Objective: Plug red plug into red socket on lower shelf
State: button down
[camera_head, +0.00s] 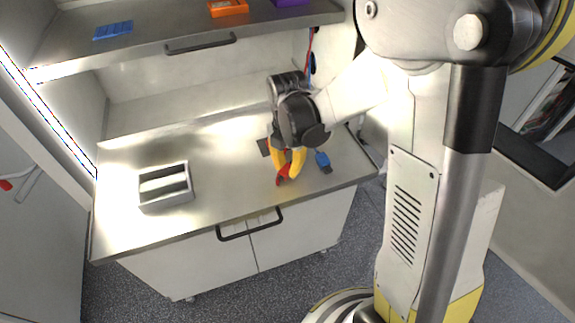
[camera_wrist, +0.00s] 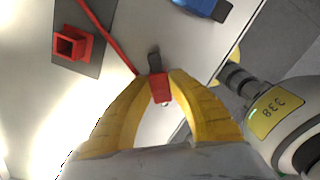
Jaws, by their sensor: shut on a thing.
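My gripper (camera_head: 288,172) has yellow fingers and is shut on the red plug (camera_head: 283,179) above the metal worktop. In the wrist view the red plug (camera_wrist: 160,88) sits between the fingertips (camera_wrist: 158,80), with a dark grey tip pointing away from my gripper. A red cable (camera_wrist: 108,38) runs from the upper left towards the plug. The red socket (camera_wrist: 72,44) is a square, open-topped block on a dark grey plate (camera_wrist: 98,62), up and left of the plug and apart from it. The socket is hidden in the head view; part of a dark plate (camera_head: 263,147) shows beside my gripper.
A blue plug (camera_head: 322,159) lies on the worktop right of my gripper; it also shows in the wrist view (camera_wrist: 200,6). A grey divided tray (camera_head: 165,202) stands at left. The upper shelf (camera_head: 140,50) holds blue, orange and purple items. The worktop between tray and gripper is clear.

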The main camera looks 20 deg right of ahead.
jog(key=shift+f, duration=0.35)
jog(key=c, duration=1.3)
grip_release()
jog(key=shift+o, duration=0.2)
